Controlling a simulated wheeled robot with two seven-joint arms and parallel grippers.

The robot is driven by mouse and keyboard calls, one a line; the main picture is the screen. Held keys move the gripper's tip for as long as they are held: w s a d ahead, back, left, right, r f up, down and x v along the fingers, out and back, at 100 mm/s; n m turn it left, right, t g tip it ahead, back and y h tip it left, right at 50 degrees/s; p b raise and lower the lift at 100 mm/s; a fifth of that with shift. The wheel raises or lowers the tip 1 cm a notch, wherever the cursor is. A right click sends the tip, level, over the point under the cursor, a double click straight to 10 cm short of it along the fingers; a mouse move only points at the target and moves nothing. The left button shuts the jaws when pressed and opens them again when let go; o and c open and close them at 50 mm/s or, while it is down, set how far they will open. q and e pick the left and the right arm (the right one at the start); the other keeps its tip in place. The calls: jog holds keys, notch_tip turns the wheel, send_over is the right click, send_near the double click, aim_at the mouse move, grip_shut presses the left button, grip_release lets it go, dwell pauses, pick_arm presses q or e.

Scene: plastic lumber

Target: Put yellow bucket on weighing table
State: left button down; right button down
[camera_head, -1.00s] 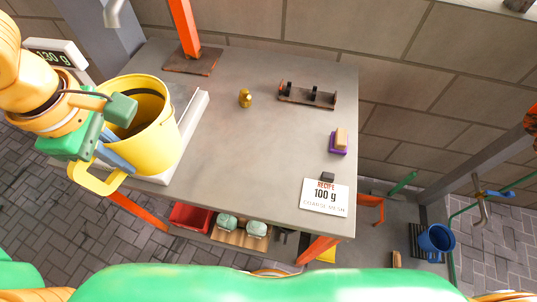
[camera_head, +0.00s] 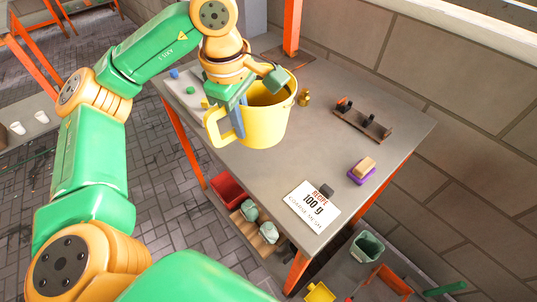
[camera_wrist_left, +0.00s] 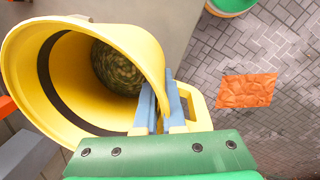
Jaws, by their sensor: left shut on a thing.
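The yellow bucket (camera_head: 265,118) hangs upright in my left gripper (camera_head: 236,112), over the near left part of the grey table (camera_head: 330,140) in the head view. Whether its base touches the tabletop cannot be told. In the left wrist view, the blue fingers of my left gripper (camera_wrist_left: 160,105) are shut on the wall of the yellow bucket (camera_wrist_left: 110,30), beside its handle. Dark green speckled material (camera_wrist_left: 117,68) lies at the bucket's bottom. A white tray-like surface (camera_head: 183,92) with small blue and green pieces shows behind my left arm. My right gripper is out of view.
A recipe card (camera_head: 310,206) reading 100 g, a purple-and-tan block (camera_head: 362,170), a dark rack (camera_head: 362,122) and a small brass weight (camera_head: 303,97) stand on the table. An orange post (camera_head: 292,28) rises at the back. A red bin (camera_head: 230,190) sits below.

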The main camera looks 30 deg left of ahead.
aim_at(259, 135)
pick_arm(q)
jog(key=f, duration=0.1)
jog(key=w+d+f, duration=0.2)
jog(key=shift+d+f+p, duration=0.2)
jog(key=shift+f+p, duration=0.05)
jog(key=shift+p, duration=0.1)
jog(key=f, duration=0.4)
jog(key=shift+w+d, duration=0.25)
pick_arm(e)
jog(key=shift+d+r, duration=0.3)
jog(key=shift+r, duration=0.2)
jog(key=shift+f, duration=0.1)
pick_arm(q)
jog(key=c, duration=1.4)
grip_release()
jog(key=shift+s+f, duration=0.1)
jog(key=o, duration=0.4)
